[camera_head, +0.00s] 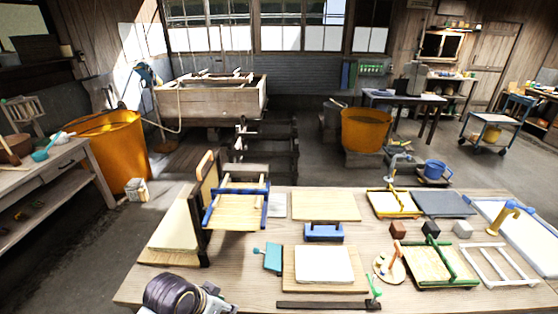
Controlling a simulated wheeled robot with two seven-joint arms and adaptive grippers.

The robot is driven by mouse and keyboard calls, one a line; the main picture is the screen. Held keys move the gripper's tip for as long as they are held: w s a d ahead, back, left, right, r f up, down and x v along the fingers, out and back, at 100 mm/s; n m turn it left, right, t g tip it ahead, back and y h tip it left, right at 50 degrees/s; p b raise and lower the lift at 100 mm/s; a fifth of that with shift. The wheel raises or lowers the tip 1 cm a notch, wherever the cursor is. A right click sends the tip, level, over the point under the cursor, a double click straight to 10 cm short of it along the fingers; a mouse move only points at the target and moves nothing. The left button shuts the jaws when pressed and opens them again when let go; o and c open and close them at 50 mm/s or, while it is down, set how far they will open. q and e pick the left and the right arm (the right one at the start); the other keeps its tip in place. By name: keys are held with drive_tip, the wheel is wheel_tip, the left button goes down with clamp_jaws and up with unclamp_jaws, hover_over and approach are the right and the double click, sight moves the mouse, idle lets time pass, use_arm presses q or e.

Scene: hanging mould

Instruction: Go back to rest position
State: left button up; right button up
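A dark rounded arm part of mine with a grey metal end, which looks like my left gripper (214,299), shows at the bottom left, over the near left edge of the wooden worktable (240,284). It is cut off by the picture's lower edge, and its fingers cannot be made out. No object is seen held in it. My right gripper is not in view. A wooden mould with a blue frame (236,207) stands at the table's left, beside an upright dark post (197,228).
On the table are a white sheet on a board (324,265), a blue block (323,232), a teal tool (272,257), a green-handled frame (438,262), a yellow-handled frame (394,203) and a white tray (520,232). Orange tubs (108,150) stand beyond. The table's front left is fairly clear.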

use_arm(q)
drive_tip(key=shift+s+a+f+n+y, duration=1.45)
drive_tip(key=shift+s+a+n, duration=0.45)
drive_tip(key=shift+s+a, duration=1.55)
drive_tip(key=s+f+g, duration=0.2)
drive_tip(key=s+f, duration=0.1)
drive_tip(key=f, duration=3.1)
drive_tip(key=s+a+f, duration=0.2)
drive_tip(key=s+f, duration=0.7)
drive_tip(key=s, duration=0.2)
drive_tip(key=s+a+f, duration=0.2)
drive_tip(key=s+f, duration=0.8)
drive_tip(key=shift+s+a+f+g, duration=0.15)
drive_tip(key=shift+s+g, duration=0.25)
